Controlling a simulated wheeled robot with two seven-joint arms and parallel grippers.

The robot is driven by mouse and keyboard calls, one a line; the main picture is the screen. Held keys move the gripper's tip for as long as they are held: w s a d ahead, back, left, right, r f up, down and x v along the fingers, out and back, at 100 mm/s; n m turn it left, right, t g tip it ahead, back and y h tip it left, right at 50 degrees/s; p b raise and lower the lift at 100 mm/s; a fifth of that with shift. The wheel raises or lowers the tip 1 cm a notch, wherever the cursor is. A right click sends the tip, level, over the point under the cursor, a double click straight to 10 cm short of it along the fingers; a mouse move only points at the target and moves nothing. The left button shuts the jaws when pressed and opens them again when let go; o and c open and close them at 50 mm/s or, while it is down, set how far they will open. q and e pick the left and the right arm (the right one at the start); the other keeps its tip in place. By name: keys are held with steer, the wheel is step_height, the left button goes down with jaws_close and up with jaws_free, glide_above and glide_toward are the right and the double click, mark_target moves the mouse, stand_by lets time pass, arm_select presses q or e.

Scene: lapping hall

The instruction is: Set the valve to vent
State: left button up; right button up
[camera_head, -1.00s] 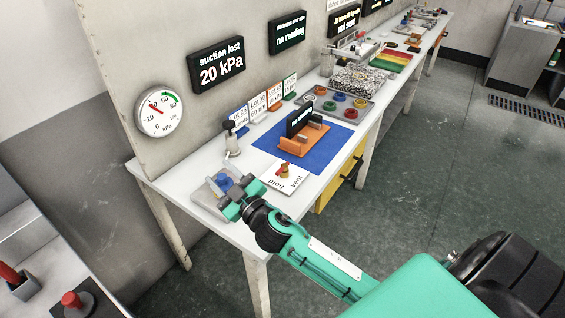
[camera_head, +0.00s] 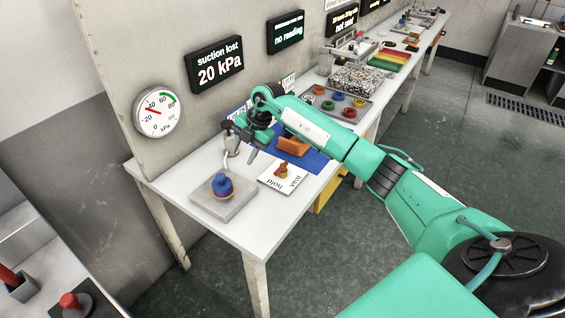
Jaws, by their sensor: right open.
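The valve (camera_head: 283,171) is a small red and yellow knob on a white plate (camera_head: 271,181) marked "hold" and "vent". It is too small to tell which word its handle points at. My right gripper (camera_head: 243,152) is open, with its fingers pointing down, above the table to the left of the valve and apart from it. My right arm reaches in from the right and partly covers the blue mat behind the plate. My left gripper is not in view.
A blue knob (camera_head: 222,184) stands on a grey block (camera_head: 224,206) near the table's front. An orange stand (camera_head: 293,146) sits on the blue mat (camera_head: 317,162). The wall display (camera_head: 217,66) reads "suction lost 20 kPa", beside a round gauge (camera_head: 160,110).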

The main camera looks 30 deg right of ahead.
mark_target(283, 165)
steer(key=s+d+r+m+g+h, duration=0.1)
steer(key=d+r+m+g+h, duration=0.2)
steer(key=d, duration=1)
steer(key=shift+t+h, duration=0.4)
steer(key=shift+h, duration=0.3)
steer(key=f+p, duration=0.1)
steer(key=f, duration=0.5)
steer(key=f+p, duration=0.1)
steer(key=f, duration=0.5)
steer(key=shift+s+a+f+p, duration=0.2)
steer(key=shift+p, duration=0.15)
steer(key=shift+c, duration=0.2)
jaws_close()
